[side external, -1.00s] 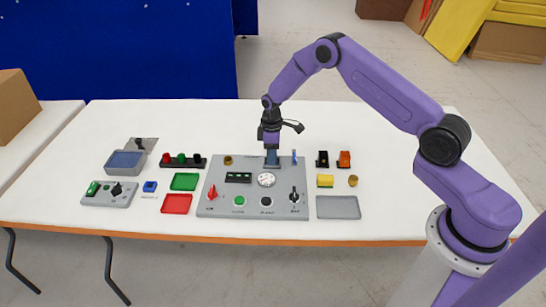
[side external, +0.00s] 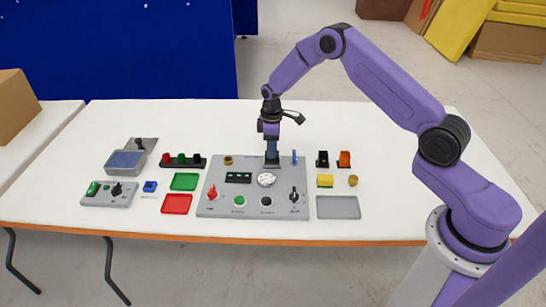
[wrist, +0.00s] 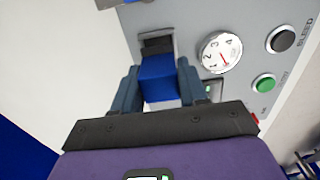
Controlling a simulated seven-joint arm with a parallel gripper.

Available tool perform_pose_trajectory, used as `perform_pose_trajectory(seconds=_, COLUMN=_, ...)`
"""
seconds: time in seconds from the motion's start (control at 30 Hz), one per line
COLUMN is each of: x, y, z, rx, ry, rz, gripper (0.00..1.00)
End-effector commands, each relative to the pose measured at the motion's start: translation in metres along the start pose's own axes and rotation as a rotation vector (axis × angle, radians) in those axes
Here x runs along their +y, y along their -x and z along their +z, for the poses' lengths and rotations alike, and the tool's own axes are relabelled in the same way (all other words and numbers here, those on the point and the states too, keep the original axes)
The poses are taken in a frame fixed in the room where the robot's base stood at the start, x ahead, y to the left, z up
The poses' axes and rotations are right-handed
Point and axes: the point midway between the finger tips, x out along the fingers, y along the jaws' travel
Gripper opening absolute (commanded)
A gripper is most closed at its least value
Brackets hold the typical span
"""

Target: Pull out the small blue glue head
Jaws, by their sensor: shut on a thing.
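My gripper (side external: 272,163) is over the back middle of the grey control panel (side external: 220,185), pointing down. In the wrist view its two dark blue-grey fingers (wrist: 158,82) are closed on the sides of a bright blue block, the small blue glue head (wrist: 160,72). The block lies just below a dark rectangular slot (wrist: 157,44) in the panel. I cannot tell if its lower end is fully clear of the slot. In the side view the fingers hide the block.
The panel carries a white dial (side external: 266,180), a red knob (side external: 212,192), a thin blue upright piece (side external: 294,157) and a green button (side external: 240,201). Green (side external: 185,181) and red (side external: 177,204) trays lie left, a grey tray (side external: 338,207) right. The table behind is clear.

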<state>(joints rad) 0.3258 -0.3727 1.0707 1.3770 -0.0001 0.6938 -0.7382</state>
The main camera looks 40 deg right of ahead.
Motion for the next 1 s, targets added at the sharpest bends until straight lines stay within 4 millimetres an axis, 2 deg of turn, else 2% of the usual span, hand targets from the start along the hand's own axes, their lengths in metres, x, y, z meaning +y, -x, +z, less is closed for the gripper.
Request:
perform_pose_trajectory(seconds=0.7, x=0.0, y=0.025, z=0.0, rx=0.0, ry=0.0, rz=0.0, gripper=0.0)
perform_pose_trajectory(seconds=1.0, x=0.0, y=0.029, z=0.0, rx=0.0, ry=0.0, rz=0.0, gripper=0.0)
